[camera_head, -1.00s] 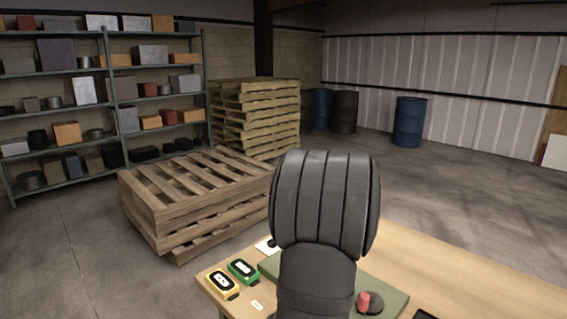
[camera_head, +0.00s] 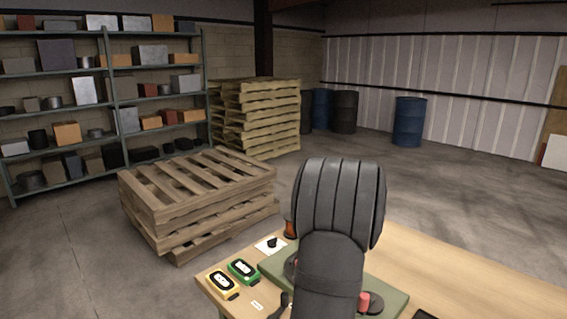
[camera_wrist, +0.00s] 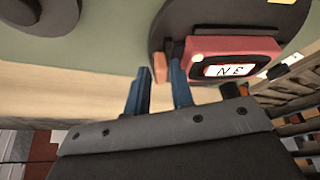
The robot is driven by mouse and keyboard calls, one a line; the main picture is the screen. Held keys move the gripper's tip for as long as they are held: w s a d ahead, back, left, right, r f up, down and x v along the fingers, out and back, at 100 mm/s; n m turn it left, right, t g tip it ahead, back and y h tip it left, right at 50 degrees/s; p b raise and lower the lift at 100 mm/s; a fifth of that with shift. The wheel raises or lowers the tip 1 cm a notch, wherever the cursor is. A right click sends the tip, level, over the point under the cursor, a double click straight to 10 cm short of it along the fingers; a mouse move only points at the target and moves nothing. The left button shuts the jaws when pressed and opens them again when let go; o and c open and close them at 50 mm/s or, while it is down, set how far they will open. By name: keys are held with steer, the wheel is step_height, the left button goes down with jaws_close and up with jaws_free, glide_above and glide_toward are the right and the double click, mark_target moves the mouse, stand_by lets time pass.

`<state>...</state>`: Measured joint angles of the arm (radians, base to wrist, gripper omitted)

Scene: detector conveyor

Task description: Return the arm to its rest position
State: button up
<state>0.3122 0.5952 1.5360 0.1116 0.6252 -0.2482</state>
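My gripper (camera_wrist: 158,80) shows in the wrist view as two blue fingers apart, with nothing held between them. A red detector (camera_wrist: 222,52) with a lit screen lies on a dark disc (camera_wrist: 168,22) beyond and to the right of the fingers. A small orange-red piece (camera_wrist: 159,68) shows beyond the finger gap; I cannot tell what it belongs to. In the head view my dark arm covers much of the green board (camera_head: 390,298), and the fingers cannot be made out.
A yellow detector (camera_head: 222,284) and a green detector (camera_head: 243,270) lie at the left of the wooden table (camera_head: 470,285). A white card (camera_head: 266,247) with a dark item is behind them. Pallets (camera_head: 200,200) stand beyond the table. The table's right stretch looks mostly clear.

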steer(key=shift+n, duration=0.4)
steer(key=shift+o, duration=0.3)
